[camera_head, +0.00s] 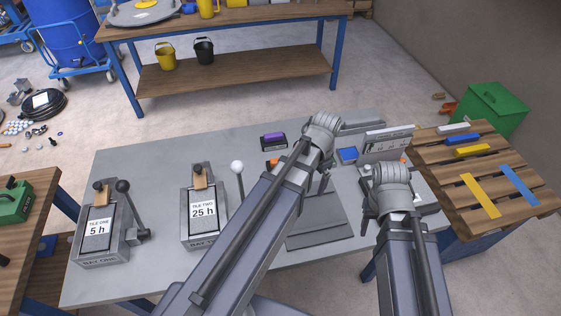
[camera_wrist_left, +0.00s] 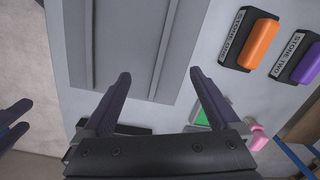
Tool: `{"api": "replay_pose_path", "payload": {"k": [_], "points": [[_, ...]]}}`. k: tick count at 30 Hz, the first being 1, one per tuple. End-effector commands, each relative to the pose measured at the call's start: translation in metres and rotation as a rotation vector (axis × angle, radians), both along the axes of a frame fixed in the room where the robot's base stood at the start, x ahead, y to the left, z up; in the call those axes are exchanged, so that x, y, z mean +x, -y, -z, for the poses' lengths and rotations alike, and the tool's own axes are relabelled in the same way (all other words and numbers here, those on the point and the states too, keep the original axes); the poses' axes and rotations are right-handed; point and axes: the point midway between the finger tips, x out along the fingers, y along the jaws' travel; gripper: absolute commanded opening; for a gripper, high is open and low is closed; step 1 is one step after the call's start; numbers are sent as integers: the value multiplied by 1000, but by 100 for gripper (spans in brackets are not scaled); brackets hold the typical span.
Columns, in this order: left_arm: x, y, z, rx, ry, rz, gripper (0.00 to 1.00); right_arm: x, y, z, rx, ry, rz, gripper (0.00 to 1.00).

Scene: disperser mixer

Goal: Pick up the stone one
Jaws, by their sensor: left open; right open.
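Stone one (camera_wrist_left: 258,44) is an orange block in a dark holder labelled STONE ONE, at the upper right of the left wrist view. In the head view an orange block (camera_head: 272,162) shows partly behind my left arm. My left gripper (camera_wrist_left: 160,74) is open and empty, its fingers over the grey surface and apart from stone one. In the head view its wrist end (camera_head: 323,180) hangs above the bench, right of the orange block. My right gripper (camera_wrist_left: 14,122) shows as two parted dark fingers at the left edge of the wrist view; its arm mostly hides it in the head view.
Stone two (camera_wrist_left: 308,64), purple, sits beside stone one; a purple block (camera_head: 273,138) shows in the head view. Grey boxes labelled tile one (camera_head: 98,245) and tile two (camera_head: 200,228) stand left. A pallet (camera_head: 510,215) stands right. A wide grey plate (camera_head: 318,232) lies on the bench.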

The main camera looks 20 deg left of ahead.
Motion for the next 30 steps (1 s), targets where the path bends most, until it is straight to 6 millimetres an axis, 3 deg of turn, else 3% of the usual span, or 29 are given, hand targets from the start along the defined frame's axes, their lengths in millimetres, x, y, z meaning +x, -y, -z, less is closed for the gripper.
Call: {"api": "replay_pose_path", "payload": {"k": [1,6,9,12,19,30], "points": [[23,-26,-4,-12,0,36,100,0,0,-4,0,0,0,50],[58,-97,-8,-42,9,195,100,0,0,-8,0,0,0,50],[68,-127,-9,-52,14,261,100,0,0,-10,0,0,0,50],[72,-144,-10,-56,17,302,100,0,0,-10,0,0,0,50],[73,-150,-7,-58,20,324,100,0,0,-8,0,0,0,50],[73,-149,19,-57,19,322,100,0,0,18,0,0,0,50]]}}
